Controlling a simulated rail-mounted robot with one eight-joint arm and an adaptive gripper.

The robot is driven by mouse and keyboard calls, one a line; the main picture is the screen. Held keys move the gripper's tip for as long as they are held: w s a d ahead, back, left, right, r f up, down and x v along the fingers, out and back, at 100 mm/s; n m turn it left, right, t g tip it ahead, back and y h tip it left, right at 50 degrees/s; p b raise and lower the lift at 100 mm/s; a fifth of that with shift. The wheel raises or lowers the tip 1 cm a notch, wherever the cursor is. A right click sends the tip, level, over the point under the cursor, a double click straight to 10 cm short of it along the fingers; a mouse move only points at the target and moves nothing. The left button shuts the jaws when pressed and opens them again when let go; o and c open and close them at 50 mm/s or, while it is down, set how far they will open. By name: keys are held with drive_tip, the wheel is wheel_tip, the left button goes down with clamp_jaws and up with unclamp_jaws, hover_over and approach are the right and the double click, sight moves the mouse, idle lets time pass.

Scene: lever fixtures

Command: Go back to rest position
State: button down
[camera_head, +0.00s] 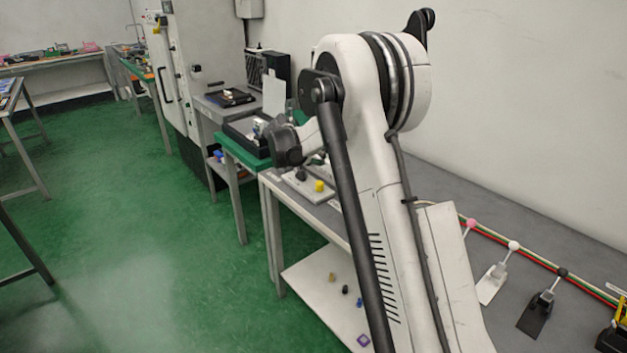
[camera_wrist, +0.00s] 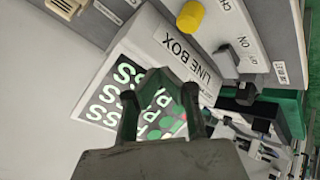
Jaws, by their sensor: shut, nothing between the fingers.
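My gripper (camera_wrist: 160,112) shows at the bottom of the wrist view, shut with nothing held. Its dark fingers lie in front of a white box labelled "LINE BOX" (camera_wrist: 148,38), whose dark panel (camera_wrist: 118,72) shows "PASS" in pale green letters. I cannot tell whether the fingers touch the box. A yellow knob (camera_wrist: 190,16) and a dark switch (camera_wrist: 240,60) marked "ON" lie beyond it. In the head view my arm is raised and bent over the bench, and it hides part of the bench. My fingertips cannot be made out there.
In the head view, levers with a pink knob (camera_head: 471,223), a white knob (camera_head: 513,245) and a dark knob (camera_head: 562,272) stand on the grey bench at right. A yellow knob (camera_head: 319,186) is left of my arm. Green floor (camera_head: 130,220) is open at left.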

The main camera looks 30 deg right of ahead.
drive_tip(key=s+a+r+n+t+y, duration=0.1)
drive_tip(key=s+a+r, duration=0.35)
drive_tip(key=s, duration=0.25)
drive_tip(key=s+a+r+y, duration=0.2)
drive_tip(key=s+a+r, duration=0.25)
drive_tip(key=s, duration=0.35)
drive_tip(key=s+a+r+n+t+y, duration=0.1)
drive_tip(key=s+a+r, duration=0.35)
drive_tip(key=s, duration=0.25)
drive_tip(key=s+a+f+y, duration=0.1)
drive_tip(key=s+a, duration=0.2)
drive_tip(key=s, duration=0.5)
drive_tip(key=s+a+f+n+t+y, duration=0.1)
drive_tip(key=s+a+y, duration=0.1)
drive_tip(key=s, duration=0.6)
drive_tip(key=s+a+f+n+y, duration=0.1)
drive_tip(key=s+a, duration=0.4)
drive_tip(key=s, duration=0.3)
drive_tip(key=shift+s+f, duration=0.3)
drive_tip(key=shift+f, duration=0.1)
drive_tip(key=shift+a, duration=0.1)
idle(2.9)
